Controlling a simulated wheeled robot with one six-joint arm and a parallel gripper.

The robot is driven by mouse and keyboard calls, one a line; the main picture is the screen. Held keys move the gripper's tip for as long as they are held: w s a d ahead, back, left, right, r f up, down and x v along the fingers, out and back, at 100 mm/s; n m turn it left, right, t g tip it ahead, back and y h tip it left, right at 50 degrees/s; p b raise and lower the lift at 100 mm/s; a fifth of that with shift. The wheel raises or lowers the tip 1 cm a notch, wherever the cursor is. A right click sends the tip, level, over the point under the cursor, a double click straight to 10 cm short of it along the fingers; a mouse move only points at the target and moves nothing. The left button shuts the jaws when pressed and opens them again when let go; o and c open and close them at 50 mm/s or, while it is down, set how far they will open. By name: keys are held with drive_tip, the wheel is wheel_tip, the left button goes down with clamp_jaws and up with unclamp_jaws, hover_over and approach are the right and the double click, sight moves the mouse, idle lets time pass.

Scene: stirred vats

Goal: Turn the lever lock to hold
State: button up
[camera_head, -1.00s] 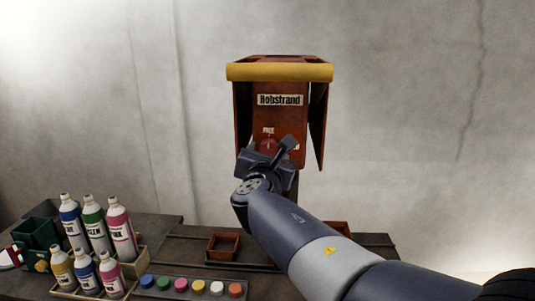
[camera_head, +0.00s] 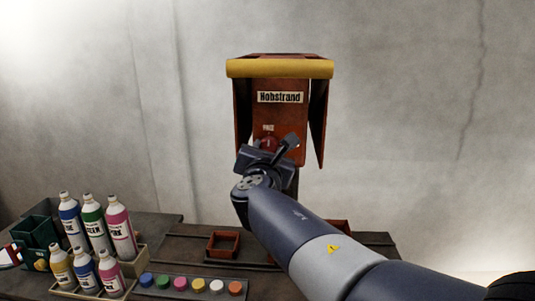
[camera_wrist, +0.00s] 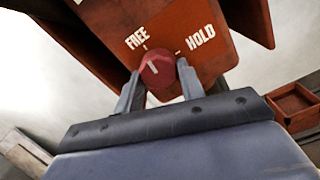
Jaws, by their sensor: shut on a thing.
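The lever lock is a round red knob with a white pointer line on the front of a rust-red housing. The knob (camera_wrist: 157,75) shows in the wrist view, and the pointer line slants up and left, toward the tick by the FREE label (camera_wrist: 137,38). The HOLD label (camera_wrist: 201,36) is to the right with its own tick. My gripper (camera_wrist: 160,82) is shut on the knob, one finger on each side. In the head view the knob (camera_head: 267,143) shows only in part above my gripper (camera_head: 270,152), and the HOLD label is hidden.
The housing (camera_head: 279,116) has a yellow top bar (camera_head: 279,69) and side flaps. Below is a dark bench with paint bottles (camera_head: 92,225) at left, a row of coloured pots (camera_head: 198,285) and a small red tray (camera_head: 223,245). The wall behind is bare.

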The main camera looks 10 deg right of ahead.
drive_tip(key=shift+a+r+m+b, duration=0.1)
drive_tip(key=shift+r+m+b, duration=0.05)
drive_tip(key=shift+m+b, duration=8.1)
drive_tip(key=shift+m+p, duration=0.4)
drive_tip(key=shift+m, duration=0.15)
drive_tip(key=o, duration=1)
drive_tip(key=shift+r, duration=0.1)
drive_tip(key=v, duration=1)
drive_tip(key=shift+s+b, duration=0.35)
drive_tip(key=shift+b, duration=0.1)
